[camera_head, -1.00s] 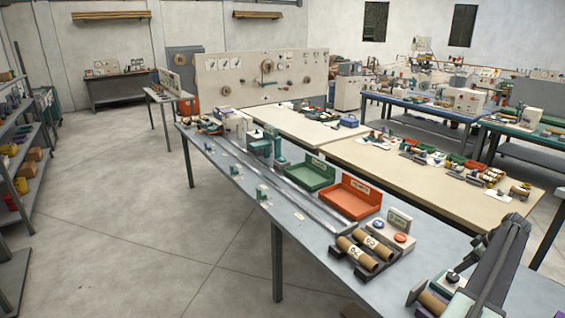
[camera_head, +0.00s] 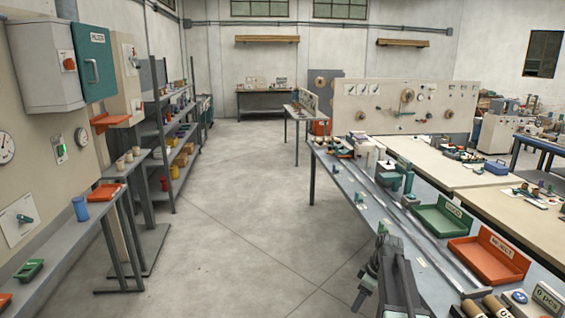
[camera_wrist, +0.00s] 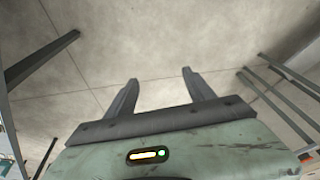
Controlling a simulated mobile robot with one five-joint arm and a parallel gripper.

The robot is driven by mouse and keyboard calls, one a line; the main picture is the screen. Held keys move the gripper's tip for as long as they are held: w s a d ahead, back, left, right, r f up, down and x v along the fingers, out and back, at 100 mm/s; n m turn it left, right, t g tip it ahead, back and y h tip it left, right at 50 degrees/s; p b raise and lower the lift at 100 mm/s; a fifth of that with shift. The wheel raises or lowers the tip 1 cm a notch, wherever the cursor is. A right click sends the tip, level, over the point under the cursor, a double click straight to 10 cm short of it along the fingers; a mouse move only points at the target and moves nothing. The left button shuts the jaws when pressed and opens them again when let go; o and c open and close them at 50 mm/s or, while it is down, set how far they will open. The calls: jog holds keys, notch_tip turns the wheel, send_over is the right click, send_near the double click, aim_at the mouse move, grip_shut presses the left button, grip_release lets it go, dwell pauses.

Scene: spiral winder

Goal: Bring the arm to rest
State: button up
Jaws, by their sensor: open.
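My gripper (camera_wrist: 160,86) shows in the wrist view with its two dark fingers spread apart and nothing between them. Bare concrete floor lies beyond the fingertips. In the head view my arm (camera_head: 388,278) shows at the bottom, right of the middle, in front of the long grey workbench (camera_head: 340,178). The fingertips are hard to make out there.
The bench holds a green tray (camera_head: 440,216), a red tray (camera_head: 488,258) and cardboard tubes (camera_head: 473,309). At left stand a narrow side table (camera_head: 60,258), a wall panel with a teal cabinet (camera_head: 94,62), and shelving (camera_head: 172,140). The middle floor (camera_head: 240,220) is clear.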

jog(key=s+a, duration=0.5)
jog(key=a, duration=0.7)
jog(key=s+a+m+g+h, duration=0.1)
jog(key=s+a+m+h, duration=0.1)
jog(key=s+m, duration=0.6)
jog(key=shift+s+a+f+m+h, duration=0.35)
jog(key=shift+a+m, duration=0.25)
jog(key=shift+m, duration=0.4)
